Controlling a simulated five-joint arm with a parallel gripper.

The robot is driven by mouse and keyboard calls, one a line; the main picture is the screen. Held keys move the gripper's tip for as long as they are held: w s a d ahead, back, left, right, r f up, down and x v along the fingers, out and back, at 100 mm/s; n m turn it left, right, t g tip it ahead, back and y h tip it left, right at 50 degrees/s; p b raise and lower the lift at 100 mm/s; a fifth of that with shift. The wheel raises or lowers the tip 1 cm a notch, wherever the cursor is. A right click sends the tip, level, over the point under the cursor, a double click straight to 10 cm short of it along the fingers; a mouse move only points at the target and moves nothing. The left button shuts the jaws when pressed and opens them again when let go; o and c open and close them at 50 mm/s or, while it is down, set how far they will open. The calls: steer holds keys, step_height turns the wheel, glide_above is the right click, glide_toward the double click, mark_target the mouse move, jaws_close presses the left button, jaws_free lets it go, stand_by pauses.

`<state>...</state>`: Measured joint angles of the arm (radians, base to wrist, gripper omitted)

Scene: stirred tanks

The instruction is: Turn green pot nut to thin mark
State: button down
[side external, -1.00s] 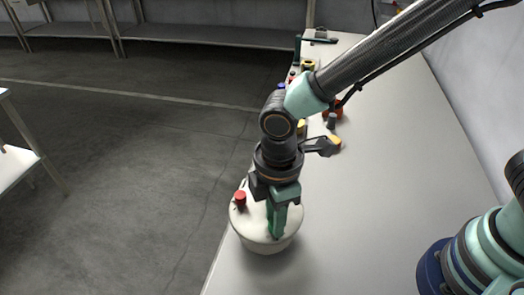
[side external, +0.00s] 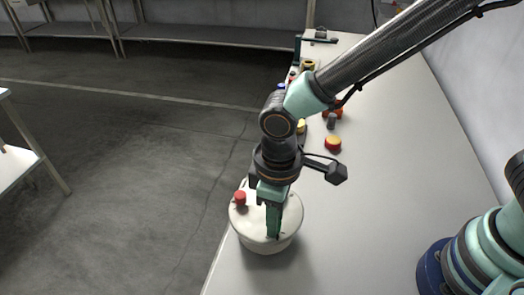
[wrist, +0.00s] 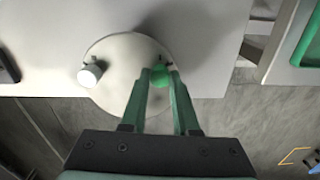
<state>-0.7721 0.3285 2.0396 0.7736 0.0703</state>
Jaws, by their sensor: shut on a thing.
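The pot (side external: 262,240) is a round off-white vessel with a pale lid, standing near the table's left edge. My gripper (wrist: 160,76) points down over the lid, its green fingers shut on the green nut (wrist: 159,79). In the side view my gripper (side external: 270,232) hides the nut. The wrist view shows the pot's lid (wrist: 122,50) from above, with a pale knob (wrist: 91,74) at its left. In the side view a red knob (side external: 240,198) stands on the lid's left. I cannot make out the thin mark or the nut's pointing direction.
On the table (side external: 400,160) behind the pot stand a red and yellow piece (side external: 333,143), a dark grey cylinder (side external: 331,121) and other small coloured items. The table's right part is clear. A green-rimmed tray (wrist: 303,38) shows at the wrist view's upper right.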

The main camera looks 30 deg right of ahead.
steer(key=shift+m, duration=0.8)
steer(key=c, duration=0.7)
jaws_free()
steer(key=shift+o, duration=0.2)
steer(key=shift+r, duration=0.1)
step_height(320, 180, up, 12)
